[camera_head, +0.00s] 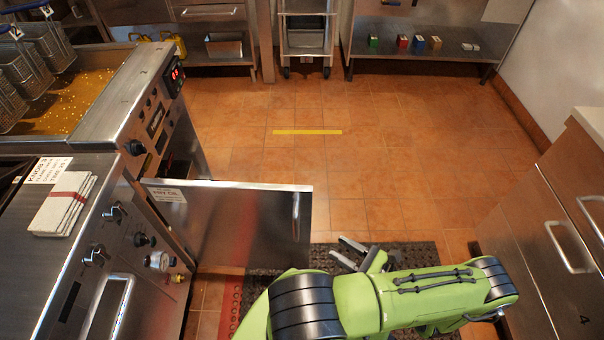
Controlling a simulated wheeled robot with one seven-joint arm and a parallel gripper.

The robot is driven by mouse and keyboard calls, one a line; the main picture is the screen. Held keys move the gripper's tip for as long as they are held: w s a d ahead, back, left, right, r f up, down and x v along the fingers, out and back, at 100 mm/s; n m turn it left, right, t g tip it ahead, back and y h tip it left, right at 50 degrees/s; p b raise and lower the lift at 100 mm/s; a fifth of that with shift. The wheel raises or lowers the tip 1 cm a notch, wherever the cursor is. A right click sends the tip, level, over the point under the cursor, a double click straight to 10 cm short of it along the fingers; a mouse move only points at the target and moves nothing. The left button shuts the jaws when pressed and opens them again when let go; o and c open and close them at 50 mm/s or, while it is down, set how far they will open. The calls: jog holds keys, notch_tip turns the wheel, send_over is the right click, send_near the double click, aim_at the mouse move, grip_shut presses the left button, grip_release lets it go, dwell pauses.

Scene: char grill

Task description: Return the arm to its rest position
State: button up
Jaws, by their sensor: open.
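My gripper (361,252) shows at the lower middle of the head view, at the end of my green arm (415,298). Its grey fingers are apart and nothing shows between them. The arm is folded low across the bottom of the view, over the dark floor mat. Part of the gripper is hidden behind the arm links.
A steel cabinet door (245,222) stands open just left of my gripper. The fryer (110,95) and a counter with knobs (100,245) fill the left. Steel drawers (560,240) stand at the right. The tiled floor (400,180) ahead is clear, with a yellow strip (307,132).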

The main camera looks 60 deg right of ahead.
dwell(0.3)
jog(key=w+d+r+n+g+y, duration=0.1)
jog(key=w+r+n+g+y, duration=0.9)
jog(key=n, duration=0.3)
jog(key=w+a+r+n+g+h, duration=0.3)
jog(key=w+a+r+n+g, duration=0.25)
jog(key=w+r+n, duration=0.3)
jog(key=s+a+r+n+t+h, duration=0.1)
jog(key=s+a+r+n+h, duration=0.15)
jog(key=a+r+n, duration=0.55)
jog(key=s+a+r+n+t+h, duration=0.1)
jog(key=a+r+n+t+h, duration=0.15)
jog(key=a+r+n, duration=0.65)
notch_tip(320, 180, up, 10)
jog(key=a+m+p, duration=0.1)
jog(key=a+p, duration=0.1)
jog(key=p, duration=1.1)
jog(key=shift+s+r, duration=0.15)
jog(key=shift+r, duration=0.05)
jog(key=shift+m, duration=0.25)
